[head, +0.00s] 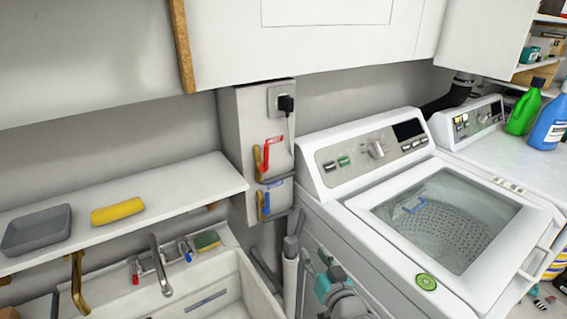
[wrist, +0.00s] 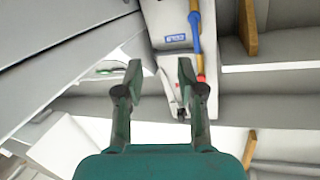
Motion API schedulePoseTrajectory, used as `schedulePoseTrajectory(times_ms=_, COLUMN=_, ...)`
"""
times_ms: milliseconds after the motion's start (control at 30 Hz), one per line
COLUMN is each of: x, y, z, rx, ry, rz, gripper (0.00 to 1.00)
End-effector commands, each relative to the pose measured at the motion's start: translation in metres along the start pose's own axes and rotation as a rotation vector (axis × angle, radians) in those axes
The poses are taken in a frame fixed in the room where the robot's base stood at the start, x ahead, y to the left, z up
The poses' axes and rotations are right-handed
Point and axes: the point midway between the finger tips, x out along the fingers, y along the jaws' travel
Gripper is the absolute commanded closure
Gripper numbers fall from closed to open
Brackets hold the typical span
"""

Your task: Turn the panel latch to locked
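A grey panel box (head: 240,135) hangs on the wall between the sink and the washer. On its front are a red lever (head: 266,157) under a red label and a blue lever (head: 266,203) under a blue label. The blue lever (wrist: 195,22) and blue label also show at the top of the wrist view. I cannot make out for sure which part is the latch or how it is turned. My gripper (head: 318,255) is low in front of the washer, below the panel. In the wrist view my gripper (wrist: 160,75) is open, its fingers apart and nothing held between them.
The washer (head: 330,210) stands close at the right of the panel. The sink (head: 215,285) and a white shelf (head: 170,190) with a yellow sponge (head: 117,211) and grey tray (head: 37,230) are at the left. A power plug (head: 285,103) sticks out above the red lever.

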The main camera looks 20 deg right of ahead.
Motion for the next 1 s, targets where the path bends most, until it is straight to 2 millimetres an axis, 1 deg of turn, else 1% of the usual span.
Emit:
schedulePoseTrajectory(times_ms=33, x=0.015, y=-0.001, z=-0.020, rx=0.000, ry=0.013, rz=-0.009, gripper=0.61)
schedulePoseTrajectory(times_ms=167, x=0.045, y=-0.006, z=-0.062, rx=0.003, ry=0.024, rz=-0.033, gripper=0.61)
schedulePoseTrajectory(times_ms=200, x=0.054, y=-0.007, z=-0.076, rx=0.003, ry=0.027, rz=-0.040, gripper=0.61)
schedulePoseTrajectory(times_ms=267, x=0.066, y=-0.010, z=-0.097, rx=0.003, ry=0.031, rz=-0.052, gripper=0.61)
schedulePoseTrajectory(times_ms=300, x=0.074, y=-0.012, z=-0.112, rx=0.002, ry=0.034, rz=-0.059, gripper=0.61)
schedulePoseTrajectory(times_ms=367, x=0.084, y=-0.014, z=-0.134, rx=0.000, ry=0.038, rz=-0.070, gripper=0.61)
schedulePoseTrajectory(times_ms=400, x=0.090, y=-0.016, z=-0.150, rx=-0.002, ry=0.041, rz=-0.078, gripper=0.61)
schedulePoseTrajectory(times_ms=467, x=0.099, y=-0.020, z=-0.173, rx=-0.005, ry=0.046, rz=-0.091, gripper=0.61)
schedulePoseTrajectory(times_ms=500, x=0.104, y=-0.022, z=-0.190, rx=-0.009, ry=0.049, rz=-0.098, gripper=0.61)
schedulePoseTrajectory(times_ms=567, x=0.111, y=-0.026, z=-0.215, rx=-0.014, ry=0.053, rz=-0.110, gripper=0.61)
schedulePoseTrajectory(times_ms=600, x=0.115, y=-0.029, z=-0.231, rx=-0.018, ry=0.056, rz=-0.119, gripper=0.61)
schedulePoseTrajectory(times_ms=667, x=0.120, y=-0.033, z=-0.257, rx=-0.024, ry=0.061, rz=-0.131, gripper=0.61)
schedulePoseTrajectory(times_ms=700, x=0.122, y=-0.035, z=-0.274, rx=-0.030, ry=0.063, rz=-0.139, gripper=0.61)
schedulePoseTrajectory(times_ms=733, x=0.124, y=-0.038, z=-0.287, rx=-0.034, ry=0.064, rz=-0.144, gripper=0.61)
schedulePoseTrajectory(times_ms=767, x=0.125, y=-0.040, z=-0.300, rx=-0.038, ry=0.067, rz=-0.150, gripper=0.61)
schedulePoseTrajectory(times_ms=800, x=0.126, y=-0.043, z=-0.318, rx=-0.044, ry=0.070, rz=-0.158, gripper=0.61)
schedulePoseTrajectory(times_ms=867, x=0.126, y=-0.048, z=-0.345, rx=-0.053, ry=0.074, rz=-0.170, gripper=0.61)
schedulePoseTrajectory(times_ms=900, x=0.126, y=-0.051, z=-0.362, rx=-0.061, ry=0.075, rz=-0.177, gripper=0.61)
schedulePoseTrajectory(times_ms=967, x=0.124, y=-0.057, z=-0.389, rx=-0.072, ry=0.079, rz=-0.189, gripper=0.61)
schedulePoseTrajectory(times_ms=1000, x=0.122, y=-0.061, z=-0.406, rx=-0.080, ry=0.081, rz=-0.196, gripper=0.61)
